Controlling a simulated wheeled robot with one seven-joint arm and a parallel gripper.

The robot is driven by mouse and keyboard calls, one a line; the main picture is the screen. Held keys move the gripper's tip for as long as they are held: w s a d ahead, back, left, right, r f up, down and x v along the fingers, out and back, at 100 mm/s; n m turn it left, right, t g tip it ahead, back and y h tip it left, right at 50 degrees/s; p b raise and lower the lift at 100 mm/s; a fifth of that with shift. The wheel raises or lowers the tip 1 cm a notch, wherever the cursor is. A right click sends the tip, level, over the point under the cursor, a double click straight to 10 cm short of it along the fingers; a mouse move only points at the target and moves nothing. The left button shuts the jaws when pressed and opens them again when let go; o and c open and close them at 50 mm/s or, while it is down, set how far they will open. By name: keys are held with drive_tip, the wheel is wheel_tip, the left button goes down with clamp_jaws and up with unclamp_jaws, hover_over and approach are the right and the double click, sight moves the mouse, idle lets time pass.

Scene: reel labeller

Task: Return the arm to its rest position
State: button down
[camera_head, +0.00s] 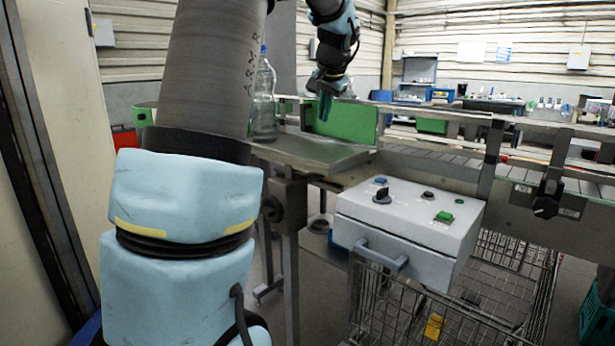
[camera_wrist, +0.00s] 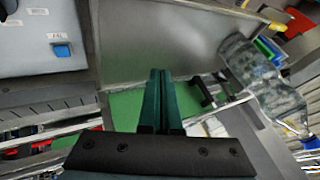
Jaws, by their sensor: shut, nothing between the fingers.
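My arm rises on the left of the head view and reaches over to the far side. My gripper (camera_head: 325,106) points down in front of a green panel (camera_head: 345,121) beside the conveyor. In the wrist view my gripper (camera_wrist: 160,72) shows its two dark green fingers together, with nothing between them. Part of my arm hides what lies behind it in the head view.
A clear bottle (camera_head: 264,100) stands on the metal table (camera_head: 318,152); it also shows in the wrist view (camera_wrist: 262,82). A grey control box (camera_head: 408,220) with buttons sits in front of the conveyor (camera_head: 430,163), above a wire cart (camera_head: 400,309).

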drive_tip(key=shift+n+g, duration=0.4)
drive_tip(key=shift+g, duration=0.2)
drive_tip(key=s+f, duration=0.1)
drive_tip(key=s+a+f, duration=0.1)
drive_tip(key=f, duration=0.1)
drive_tip(key=s+a+f, duration=0.1)
drive_tip(key=f, duration=0.1)
drive_tip(key=shift+a+f, duration=0.1)
drive_tip(key=shift+a, duration=0.15)
drive_tip(key=s+a+f+n+g, duration=0.1)
drive_tip(key=s+a+f, duration=0.1)
drive_tip(key=s+f, duration=0.3)
drive_tip(key=s+a+f+n+g, duration=0.2)
drive_tip(key=s+f, duration=0.4)
drive_tip(key=s, duration=0.6)
drive_tip(key=s+a+f+n+g+h, duration=0.1)
drive_tip(key=s+a+f+n, duration=0.1)
drive_tip(key=s+a+f, duration=0.2)
drive_tip(key=s+f, duration=0.2)
drive_tip(key=s, duration=0.2)
drive_tip(key=shift+s+a+f, duration=0.2)
drive_tip(key=shift+s+f, duration=0.05)
drive_tip(key=shift+s, duration=0.15)
